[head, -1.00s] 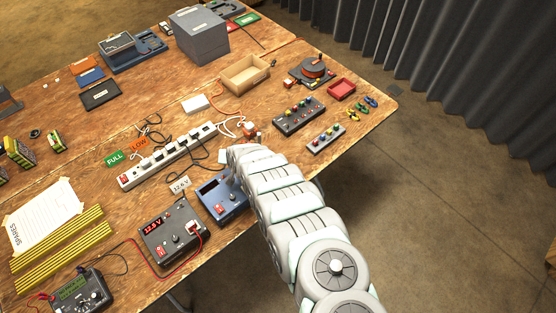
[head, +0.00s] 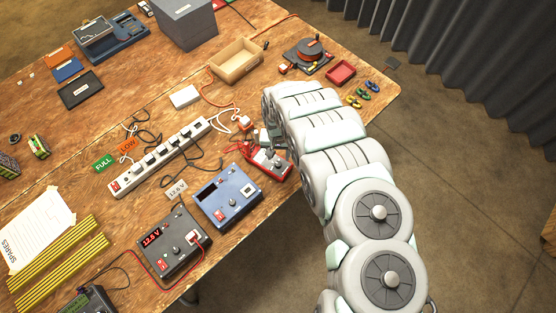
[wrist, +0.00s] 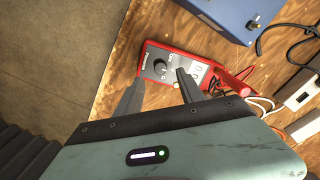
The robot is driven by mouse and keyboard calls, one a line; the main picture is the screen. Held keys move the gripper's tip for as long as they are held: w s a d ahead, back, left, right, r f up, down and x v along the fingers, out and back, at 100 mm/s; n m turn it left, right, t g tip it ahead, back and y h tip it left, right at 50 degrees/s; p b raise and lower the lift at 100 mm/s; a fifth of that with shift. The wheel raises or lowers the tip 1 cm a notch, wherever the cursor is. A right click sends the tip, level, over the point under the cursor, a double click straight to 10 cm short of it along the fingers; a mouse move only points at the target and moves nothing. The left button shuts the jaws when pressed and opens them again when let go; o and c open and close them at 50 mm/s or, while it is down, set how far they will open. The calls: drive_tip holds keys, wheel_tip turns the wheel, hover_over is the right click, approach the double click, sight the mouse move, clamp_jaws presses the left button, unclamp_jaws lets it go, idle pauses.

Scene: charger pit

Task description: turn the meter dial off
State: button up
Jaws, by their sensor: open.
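A red-rimmed meter with a grey face (wrist: 172,59) lies on the wooden table near its edge. Its dark round dial (wrist: 160,67) has a light pointer mark; I cannot tell which setting it points to. In the head view the red meter (head: 270,166) sits right of the blue unit, partly hidden by my arm. My gripper (wrist: 161,80) is open above the meter, and the dial shows between its fingertips. I cannot tell whether a finger touches the meter. In the head view my gripper (head: 269,141) is mostly hidden behind my arm.
A power strip (head: 160,157) with cables lies behind. Another device with a green screen (head: 88,301) is at lower left. The table edge is close.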

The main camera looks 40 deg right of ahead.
sight(278, 164)
drive_tip(key=shift+w+d+f, duration=0.1)
drive_tip(key=shift+f, duration=3.05)
clamp_jaws()
